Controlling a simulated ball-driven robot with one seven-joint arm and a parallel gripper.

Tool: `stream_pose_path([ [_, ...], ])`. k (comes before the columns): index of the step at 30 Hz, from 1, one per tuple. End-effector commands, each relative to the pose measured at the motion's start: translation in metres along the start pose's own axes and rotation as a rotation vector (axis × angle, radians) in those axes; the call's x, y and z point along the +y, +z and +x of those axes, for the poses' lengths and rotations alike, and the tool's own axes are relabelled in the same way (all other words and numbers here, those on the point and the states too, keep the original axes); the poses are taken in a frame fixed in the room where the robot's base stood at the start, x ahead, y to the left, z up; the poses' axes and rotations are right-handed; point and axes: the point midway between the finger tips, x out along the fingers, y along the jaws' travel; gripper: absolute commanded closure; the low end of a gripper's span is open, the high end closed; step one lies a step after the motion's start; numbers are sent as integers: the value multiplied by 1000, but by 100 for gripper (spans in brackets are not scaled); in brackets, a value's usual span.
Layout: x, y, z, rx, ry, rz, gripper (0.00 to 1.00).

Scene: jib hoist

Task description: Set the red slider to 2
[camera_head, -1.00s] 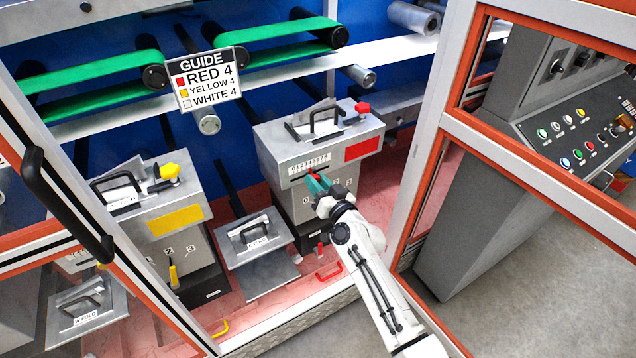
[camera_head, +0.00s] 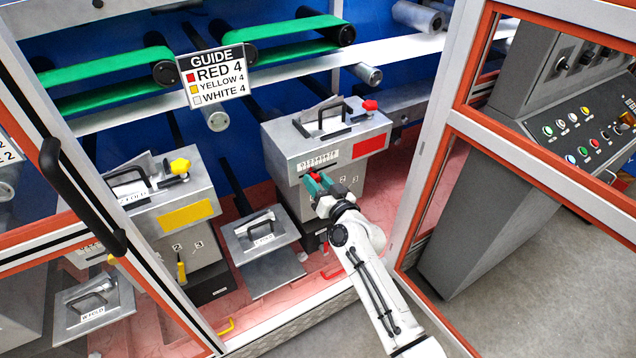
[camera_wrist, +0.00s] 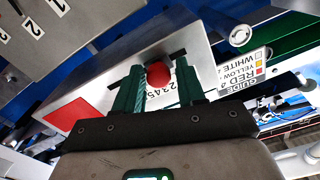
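The red slider is a round red knob on the slotted front of a grey box (camera_head: 293,152) with a red label. The knob (camera_head: 315,176) is mostly hidden by my gripper in the head view. In the wrist view the red knob (camera_wrist: 158,74) sits between the two green fingertips of my gripper (camera_wrist: 160,86). A narrow gap shows beside the right finger; contact on the left is unclear. My gripper (camera_head: 320,184) looks open around the knob. Printed scale digits show between the fingers, but the knob's exact setting cannot be read.
A guide sign (camera_head: 213,77) reads red 4, yellow 4, white 4. A box with a yellow label (camera_head: 186,215) stands at left, with a grey lidded box (camera_head: 262,233) between. The orange and white door frame (camera_head: 424,150) and control console (camera_head: 560,140) stand at right.

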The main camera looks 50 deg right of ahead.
Motion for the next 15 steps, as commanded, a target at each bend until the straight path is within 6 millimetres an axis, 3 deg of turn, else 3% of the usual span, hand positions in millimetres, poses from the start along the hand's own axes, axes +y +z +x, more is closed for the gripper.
stream_pose_path([
  [4, 0, 0, 0, 0, 1, 0, 47],
  [11, 1, 0, -1, 0, 1, 0, 47],
  [15, 1, 2, -11, -1, 1, 1, 47],
])
